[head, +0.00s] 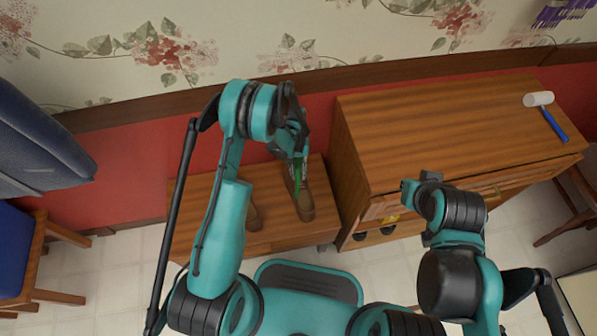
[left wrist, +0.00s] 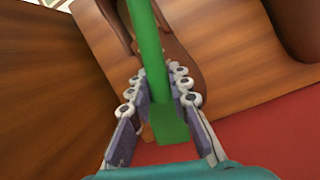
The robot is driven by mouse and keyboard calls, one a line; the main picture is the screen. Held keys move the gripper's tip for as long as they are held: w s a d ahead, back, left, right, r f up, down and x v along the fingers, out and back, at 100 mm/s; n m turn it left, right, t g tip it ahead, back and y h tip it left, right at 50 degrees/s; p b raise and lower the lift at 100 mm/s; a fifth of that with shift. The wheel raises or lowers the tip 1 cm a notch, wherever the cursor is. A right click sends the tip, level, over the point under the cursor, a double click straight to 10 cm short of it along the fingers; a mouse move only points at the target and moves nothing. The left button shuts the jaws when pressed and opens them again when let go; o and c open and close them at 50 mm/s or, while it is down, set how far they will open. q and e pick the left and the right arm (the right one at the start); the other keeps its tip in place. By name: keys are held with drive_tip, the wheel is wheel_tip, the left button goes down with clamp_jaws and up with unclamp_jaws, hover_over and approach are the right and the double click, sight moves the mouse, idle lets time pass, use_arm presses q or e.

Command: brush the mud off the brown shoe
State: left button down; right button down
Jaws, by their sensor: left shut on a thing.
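My left gripper (head: 297,150) is shut on a green brush handle (head: 298,178), which also runs between its fingers in the left wrist view (left wrist: 150,60). The gripper is above the low wooden bench (head: 190,215). A brown shoe (head: 304,207) lies on the bench directly below the handle; it shows partly behind the handle in the left wrist view (left wrist: 184,62). The brush head is hidden, so I cannot tell whether it touches the shoe. I cannot make out mud. A second brown shoe (head: 254,217) lies to the left, partly behind my arm. My right gripper is not discernible.
A wooden cabinet (head: 430,130) stands close on the right, higher than the bench. A mallet with a white head (head: 538,99) and blue handle lies on its far right. A blue chair (head: 35,150) is at left. The wall is close behind the bench.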

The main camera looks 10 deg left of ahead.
use_arm(q)
drive_tip(key=shift+x, duration=0.9)
